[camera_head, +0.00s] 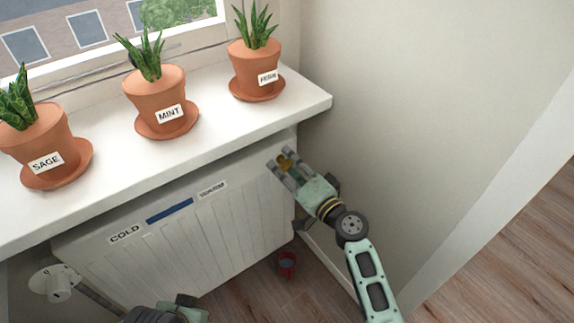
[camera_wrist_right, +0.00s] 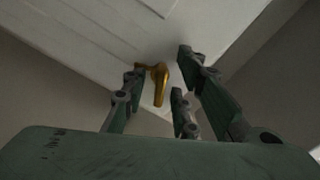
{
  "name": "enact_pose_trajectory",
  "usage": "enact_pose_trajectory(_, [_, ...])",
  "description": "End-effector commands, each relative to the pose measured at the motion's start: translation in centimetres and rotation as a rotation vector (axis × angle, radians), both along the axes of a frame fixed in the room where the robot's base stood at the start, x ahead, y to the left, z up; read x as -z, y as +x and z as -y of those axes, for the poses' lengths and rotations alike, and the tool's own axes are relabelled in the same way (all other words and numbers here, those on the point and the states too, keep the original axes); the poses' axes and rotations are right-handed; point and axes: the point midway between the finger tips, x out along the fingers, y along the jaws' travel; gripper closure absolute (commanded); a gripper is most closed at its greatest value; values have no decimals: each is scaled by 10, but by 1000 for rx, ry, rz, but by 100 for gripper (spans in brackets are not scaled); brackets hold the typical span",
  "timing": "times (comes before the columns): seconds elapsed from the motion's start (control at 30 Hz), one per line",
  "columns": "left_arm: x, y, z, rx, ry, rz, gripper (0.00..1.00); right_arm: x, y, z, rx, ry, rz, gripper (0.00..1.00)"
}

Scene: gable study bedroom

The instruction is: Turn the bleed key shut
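The brass bleed key (camera_head: 284,162) is at the upper right end of the white radiator (camera_head: 190,235), under the sill. In the right wrist view the key (camera_wrist_right: 160,84) shows as a gold lever with its handle hanging down. My right gripper (camera_head: 279,160) is at the key, fingers apart on either side of it. In the wrist view there is a gap between the key and the right-hand finger; contact on the left side cannot be told. My left gripper (camera_head: 185,308) shows only in part at the bottom edge, its fingers unclear.
Potted plants labelled SAGE (camera_head: 45,148), MINT (camera_head: 160,95) and a third (camera_head: 255,65) stand on the sill (camera_head: 215,120). A white valve (camera_head: 55,283) is at the left. The wall is close on the right.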

Motion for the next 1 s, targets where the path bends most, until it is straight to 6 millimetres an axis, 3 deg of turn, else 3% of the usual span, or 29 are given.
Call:
enact_pose_trajectory(0.13, [0,0,0,0,0,0,77,0,0,0,0,0,0,74])
enact_pose_trajectory(0.43, [0,0,0,-1,0,0,77,0,0,0,0,1,-1,100])
enact_pose_trajectory(1.0, [0,0,0,0,0,-1,77,-1,0,0,-1,74,-51,100])
